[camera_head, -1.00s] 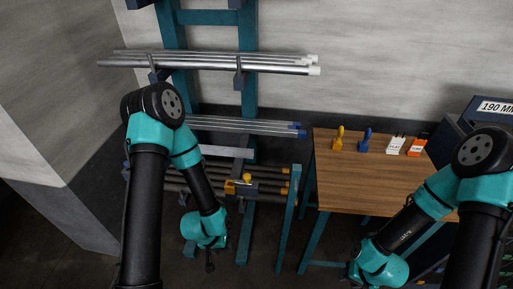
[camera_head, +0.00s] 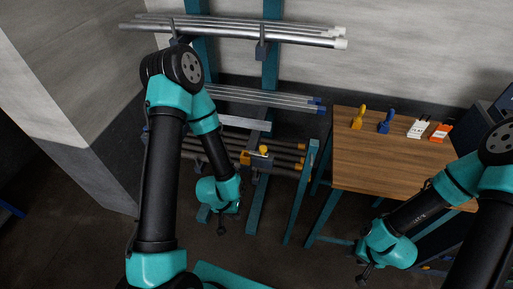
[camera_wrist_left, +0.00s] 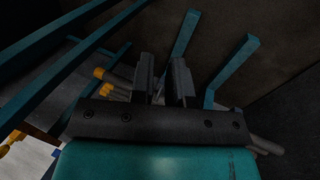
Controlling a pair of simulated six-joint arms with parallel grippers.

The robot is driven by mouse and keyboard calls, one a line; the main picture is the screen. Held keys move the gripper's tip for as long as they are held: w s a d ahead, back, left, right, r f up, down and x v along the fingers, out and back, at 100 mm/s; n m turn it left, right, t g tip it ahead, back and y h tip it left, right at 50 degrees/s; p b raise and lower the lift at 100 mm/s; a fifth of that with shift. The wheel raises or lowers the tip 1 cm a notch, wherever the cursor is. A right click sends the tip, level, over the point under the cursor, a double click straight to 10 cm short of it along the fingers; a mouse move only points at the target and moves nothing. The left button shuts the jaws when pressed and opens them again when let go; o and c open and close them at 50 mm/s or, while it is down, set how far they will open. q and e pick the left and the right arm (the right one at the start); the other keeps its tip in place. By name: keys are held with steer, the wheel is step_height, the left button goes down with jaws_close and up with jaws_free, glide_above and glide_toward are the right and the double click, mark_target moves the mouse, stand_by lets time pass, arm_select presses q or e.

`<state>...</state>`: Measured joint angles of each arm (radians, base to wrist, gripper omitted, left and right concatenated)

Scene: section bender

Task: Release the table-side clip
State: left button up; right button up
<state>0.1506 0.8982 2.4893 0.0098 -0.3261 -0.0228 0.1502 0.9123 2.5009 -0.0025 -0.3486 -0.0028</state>
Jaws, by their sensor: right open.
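On the lower level of the teal rack (camera_head: 256,205), a yellow-orange clip (camera_head: 257,156) sits over dark tubes with yellow-orange ends (camera_head: 302,160), on the side nearer the table. My left gripper (camera_head: 222,226) hangs below and left of this clip, apart from it. In the left wrist view its two dark fingers (camera_wrist_left: 164,78) stand apart with nothing between them. Yellow tube ends (camera_wrist_left: 103,78) show left of the fingers there; I cannot make out the clip in that view. My right gripper (camera_head: 365,275) is low in front of the table, open and away from the rack.
The wooden table (camera_head: 390,162) stands right of the rack. It carries a yellow tool (camera_head: 357,118), a blue tool (camera_head: 386,122), a white item (camera_head: 418,127) and an orange item (camera_head: 440,132). Silver tubes (camera_head: 240,31) lie on the top rack level, blue-ended tubes (camera_head: 265,98) below. A teal post (camera_head: 299,195) stands between rack and table.

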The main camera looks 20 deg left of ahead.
arm_select(q)
steer(key=shift+m+t, duration=0.3)
steer(key=shift+m, duration=0.1)
steer(key=w+a+r, duration=0.1)
steer(key=w, duration=0.1)
steer(key=w+a+r, duration=0.1)
steer(key=r, duration=0.1)
steer(key=w+a+r, duration=0.1)
steer(key=w+r, duration=0.1)
steer(key=shift+w, duration=0.35)
jaws_close()
steer(key=w+a+r+m, duration=0.1)
steer(key=w+r, duration=0.2)
steer(key=r, duration=0.4)
steer(key=w+a+r+m+t+h, duration=0.1)
steer(key=w+a+r, duration=0.1)
steer(key=r, duration=0.6)
steer(key=w+a+r+m+t+h, duration=0.1)
steer(key=w+a+r, duration=0.1)
steer(key=w+r, duration=0.3)
step_height(320, 180, up, 4)
steer(key=shift+f+m, duration=0.25)
steer(key=shift+m, duration=0.05)
steer(key=x, duration=0.9)
steer(key=shift+w+d+f, duration=0.15)
steer(key=shift+d+f, duration=0.05)
steer(key=shift+d, duration=0.1)
steer(key=d, duration=0.3)
steer(key=shift+d+f, duration=0.15)
steer(key=shift+d, duration=0.5)
